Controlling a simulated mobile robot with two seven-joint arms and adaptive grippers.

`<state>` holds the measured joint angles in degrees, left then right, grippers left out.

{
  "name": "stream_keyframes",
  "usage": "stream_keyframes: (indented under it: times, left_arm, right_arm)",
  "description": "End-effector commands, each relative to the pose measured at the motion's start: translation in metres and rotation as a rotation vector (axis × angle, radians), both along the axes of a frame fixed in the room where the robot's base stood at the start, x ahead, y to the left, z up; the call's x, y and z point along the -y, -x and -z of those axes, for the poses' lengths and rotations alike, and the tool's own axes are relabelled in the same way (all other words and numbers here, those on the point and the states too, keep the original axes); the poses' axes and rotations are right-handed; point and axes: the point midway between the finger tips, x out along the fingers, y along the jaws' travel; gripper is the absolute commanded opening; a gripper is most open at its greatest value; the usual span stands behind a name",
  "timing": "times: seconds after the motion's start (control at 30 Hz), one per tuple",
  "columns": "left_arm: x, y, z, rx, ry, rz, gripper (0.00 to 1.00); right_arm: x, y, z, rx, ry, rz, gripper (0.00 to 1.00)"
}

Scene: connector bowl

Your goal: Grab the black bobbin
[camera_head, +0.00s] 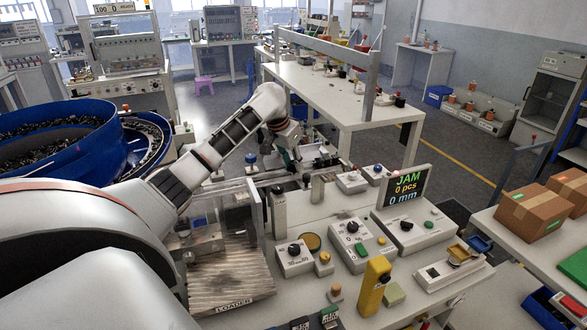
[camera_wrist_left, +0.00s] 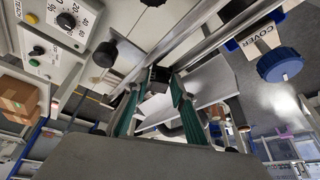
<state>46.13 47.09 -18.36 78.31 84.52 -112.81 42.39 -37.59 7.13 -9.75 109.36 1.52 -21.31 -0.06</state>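A small black spool-like piece (camera_head: 400,101), possibly the black bobbin, stands near the front right end of the back bench; it is too small to be sure. My left gripper (camera_head: 292,160) is low over the machine rails, well short of that piece and to its left. In the left wrist view its two green fingers (camera_wrist_left: 157,88) stand apart. A small dark block (camera_wrist_left: 158,75) shows between or just beyond the fingertips; I cannot tell what it is or whether it touches them. My right gripper is not in view.
The back bench (camera_head: 325,92) carries several small parts under a metal gantry. The near machine has control boxes, a JAM display (camera_head: 403,187) and a yellow post (camera_head: 373,286). A blue bowl feeder (camera_head: 60,135) stands left. Cardboard boxes (camera_head: 541,211) are on the right.

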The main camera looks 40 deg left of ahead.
Motion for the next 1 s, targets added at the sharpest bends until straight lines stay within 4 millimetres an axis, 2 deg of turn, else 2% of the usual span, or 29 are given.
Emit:
stream_keyframes:
  times: [0.2,0.27,0.73,0.87,1.0]
  left_arm:
    - [0.000,0.000,0.001,0.000,0.000,0.000,0.25]
    - [0.000,0.000,0.001,0.000,0.000,0.000,0.09]
    - [0.000,0.000,-0.004,0.001,-0.001,0.001,0.09]
    - [0.000,-0.001,-0.014,0.003,0.000,0.001,0.09]
    - [0.000,-0.001,-0.034,0.005,-0.001,0.001,0.09]
  right_arm:
    - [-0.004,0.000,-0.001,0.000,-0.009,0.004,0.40]
    - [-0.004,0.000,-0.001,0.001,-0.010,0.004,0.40]
    - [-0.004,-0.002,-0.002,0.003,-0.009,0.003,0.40]
    - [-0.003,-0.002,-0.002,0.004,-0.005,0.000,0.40]
    - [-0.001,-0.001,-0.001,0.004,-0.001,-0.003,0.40]
